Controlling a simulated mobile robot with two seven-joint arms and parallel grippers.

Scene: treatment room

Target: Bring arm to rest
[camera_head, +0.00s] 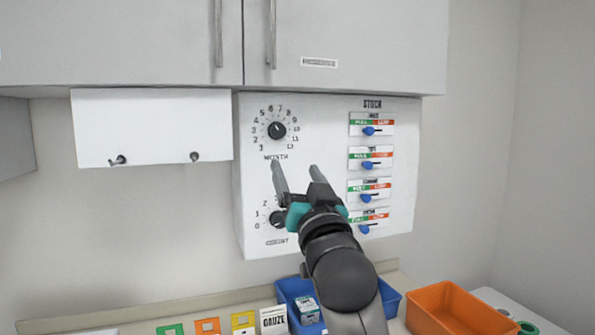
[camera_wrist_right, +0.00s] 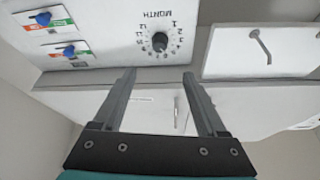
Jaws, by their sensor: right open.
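My right arm reaches up from the bottom of the head view, and its gripper (camera_head: 296,166) is open in front of the white wall panel (camera_head: 326,120). Nothing shows between the fingers. The gripper also shows in the right wrist view (camera_wrist_right: 160,75), with its two fingers apart and empty. The month dial (camera_head: 277,130) is above and left of the fingertips. The count dial (camera_head: 277,218) is partly hidden behind the gripper. The month dial also shows in the right wrist view (camera_wrist_right: 160,41), beyond the fingertips. My left gripper is not in view.
Several blue stock sliders (camera_head: 368,165) are on the panel's right side. A white board with hooks (camera_head: 150,128) hangs to the left. Grey cabinets (camera_head: 345,45) are above. A blue bin (camera_head: 389,297), an orange bin (camera_head: 455,305) and a gauze box (camera_head: 273,321) stand below.

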